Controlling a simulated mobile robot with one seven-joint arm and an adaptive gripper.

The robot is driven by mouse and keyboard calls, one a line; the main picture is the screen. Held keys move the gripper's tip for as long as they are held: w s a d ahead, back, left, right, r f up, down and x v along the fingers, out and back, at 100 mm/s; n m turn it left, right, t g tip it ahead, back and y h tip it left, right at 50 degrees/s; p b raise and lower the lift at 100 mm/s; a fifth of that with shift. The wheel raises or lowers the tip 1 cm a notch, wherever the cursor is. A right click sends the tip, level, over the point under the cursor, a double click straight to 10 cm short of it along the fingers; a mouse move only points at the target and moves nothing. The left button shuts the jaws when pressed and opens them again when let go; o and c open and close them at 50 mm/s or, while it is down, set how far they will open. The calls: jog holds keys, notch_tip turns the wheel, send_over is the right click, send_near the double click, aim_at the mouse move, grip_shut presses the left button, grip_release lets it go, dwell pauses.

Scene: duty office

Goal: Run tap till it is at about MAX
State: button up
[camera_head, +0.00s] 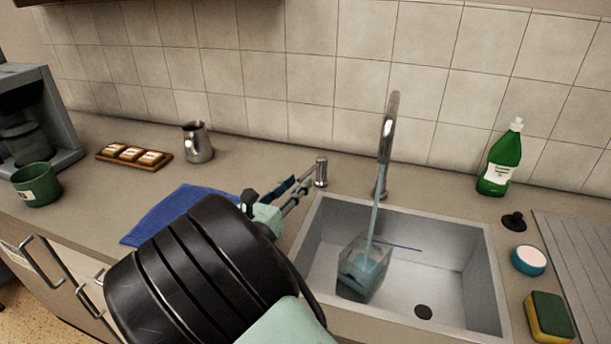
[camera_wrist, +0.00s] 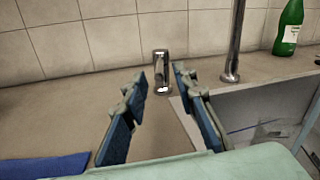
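The tap spout (camera_head: 388,130) stands behind the sink (camera_head: 465,260), and a stream of water (camera_head: 374,218) runs from it. The stream falls into a clear container (camera_head: 352,291) standing in the sink, with bluish water inside. I cannot make out a MAX mark or the exact water level. A short metal tap control (camera_head: 321,172) stands left of the spout; it also shows in the wrist view (camera_wrist: 161,70). My gripper (camera_head: 299,186) is open and empty, its blue-padded fingers (camera_wrist: 160,80) apart on either side of the control's line, just short of it.
A blue cloth (camera_head: 170,212) lies left of my gripper. A steel pitcher (camera_head: 198,143), a wooden tray (camera_head: 120,155) and a green mug (camera_head: 37,185) stand further left. A green bottle (camera_head: 497,165), black plug (camera_head: 514,221), round tub (camera_head: 528,261) and sponge (camera_head: 549,316) are at right.

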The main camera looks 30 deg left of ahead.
jog(key=s, duration=0.5)
jog(key=shift+s, duration=0.35)
jog(key=shift+w, duration=0.1)
dwell(6.4)
